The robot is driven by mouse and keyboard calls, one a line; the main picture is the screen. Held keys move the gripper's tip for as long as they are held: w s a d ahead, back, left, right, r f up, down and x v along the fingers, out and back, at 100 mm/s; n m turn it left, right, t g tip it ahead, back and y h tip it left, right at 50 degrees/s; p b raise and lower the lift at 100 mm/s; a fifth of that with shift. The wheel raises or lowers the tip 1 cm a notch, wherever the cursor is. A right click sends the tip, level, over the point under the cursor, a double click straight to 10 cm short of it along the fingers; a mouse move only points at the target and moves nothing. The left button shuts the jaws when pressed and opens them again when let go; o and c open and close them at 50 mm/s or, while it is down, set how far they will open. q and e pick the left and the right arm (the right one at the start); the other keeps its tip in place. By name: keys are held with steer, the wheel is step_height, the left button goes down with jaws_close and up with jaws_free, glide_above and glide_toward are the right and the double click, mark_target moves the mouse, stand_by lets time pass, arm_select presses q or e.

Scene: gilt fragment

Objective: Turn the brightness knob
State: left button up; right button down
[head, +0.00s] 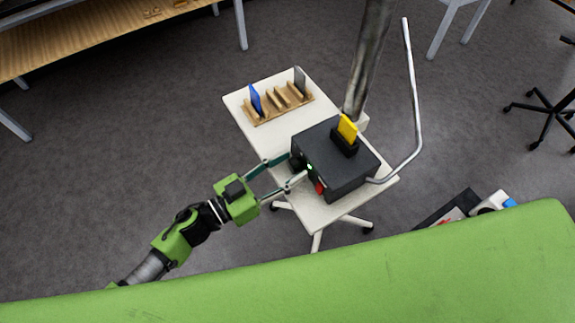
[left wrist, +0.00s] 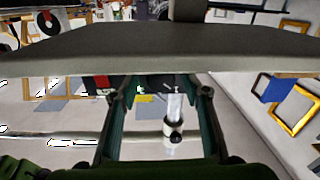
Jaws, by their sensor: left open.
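A black box (head: 345,170) stands on a small white table, with a yellow card (head: 347,128) upright in a slot on its top. Its left-facing side has a red part (head: 320,187) and a small green light (head: 309,168). I cannot clearly make out the brightness knob; the fingers cover part of that side. My left gripper (head: 296,166) is open, its two fingertips at that side of the box. I cannot tell whether they touch it. In the left wrist view, the spread fingers (left wrist: 160,92) show below a broad grey surface. My right gripper is not in view.
The white table (head: 245,105) also holds a wooden rack (head: 283,104) with a blue card (head: 255,99) and a grey card (head: 300,80). A bent metal rod (head: 412,90) rises beside the box. A green surface (head: 400,275) fills the front. Grey floor lies left.

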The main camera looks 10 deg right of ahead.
arm_select(q)
steer(key=c, duration=1.1)
steer(key=m, duration=0.1)
steer(key=m+b, duration=0.1)
steer(key=m, duration=0.1)
steer(key=shift+f+m, duration=0.2)
steer(key=shift+m, duration=0.1)
steer(key=shift+r+m+b, duration=0.1)
steer(key=shift+m+b, duration=0.4)
steer(key=shift+m, duration=0.6)
steer(key=o, duration=1.1)
step_height(320, 180, up, 10)
steer(key=shift+c, duration=0.2)
